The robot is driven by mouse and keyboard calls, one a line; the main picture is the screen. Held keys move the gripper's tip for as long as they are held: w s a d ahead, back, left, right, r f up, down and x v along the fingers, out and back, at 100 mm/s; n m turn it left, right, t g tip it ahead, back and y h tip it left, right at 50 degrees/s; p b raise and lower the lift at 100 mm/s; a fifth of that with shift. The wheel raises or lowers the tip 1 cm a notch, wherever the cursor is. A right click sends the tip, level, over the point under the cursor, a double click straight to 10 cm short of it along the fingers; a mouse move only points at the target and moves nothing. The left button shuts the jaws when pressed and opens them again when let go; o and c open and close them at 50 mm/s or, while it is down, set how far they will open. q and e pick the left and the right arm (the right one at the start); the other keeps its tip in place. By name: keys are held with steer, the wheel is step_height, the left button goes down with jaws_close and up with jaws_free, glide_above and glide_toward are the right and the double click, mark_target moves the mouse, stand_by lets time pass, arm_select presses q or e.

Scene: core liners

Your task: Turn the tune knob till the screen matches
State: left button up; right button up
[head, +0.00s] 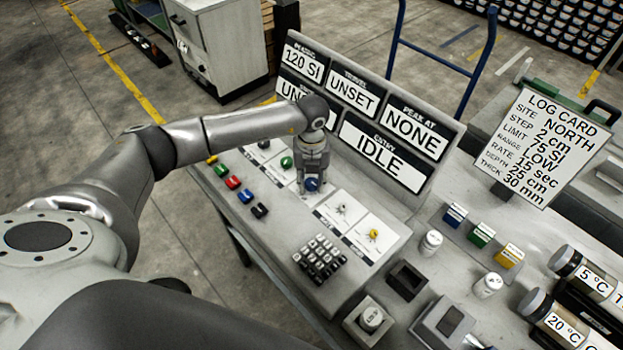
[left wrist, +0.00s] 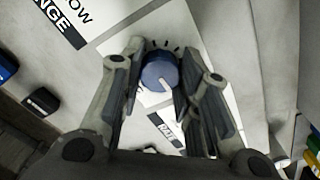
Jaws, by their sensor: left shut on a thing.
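My left gripper (head: 312,178) points down at the console and is shut on a blue knob (head: 312,185). In the left wrist view the blue knob (left wrist: 159,74), with a pale pointer line, sits between the two fingers. A "RATE" label (left wrist: 166,131) lies beside it. A green knob (head: 286,162), a grey knob (head: 341,208) and a yellow knob (head: 373,233) stand in the same row. The display panel (head: 345,63) reads "120 SI", "UNSET", "NONE" and "IDLE"; my arm partly hides one screen. No screen is clearly labelled tune. My right gripper is out of view.
A log card (head: 548,147) reads North, 2 cm, 75 SI, Low, 15 sec, 25 cm, 30 mm. A keypad (head: 319,259) and coloured buttons (head: 233,182) lie on the console. Jars, blocks and labelled tubes (head: 588,275) stand on the right.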

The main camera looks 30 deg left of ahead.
mark_target(312, 182)
arm_select(q)
steer(key=shift+f+m+b, duration=0.15)
steer(key=shift+m+b, duration=0.65)
steer(key=shift+b, duration=0.05)
steer(key=shift+m+b, duration=0.4)
steer(key=shift+m, duration=0.4)
steer(key=shift+r, duration=0.2)
steer(key=o, duration=1)
step_height(312, 182, up, 12)
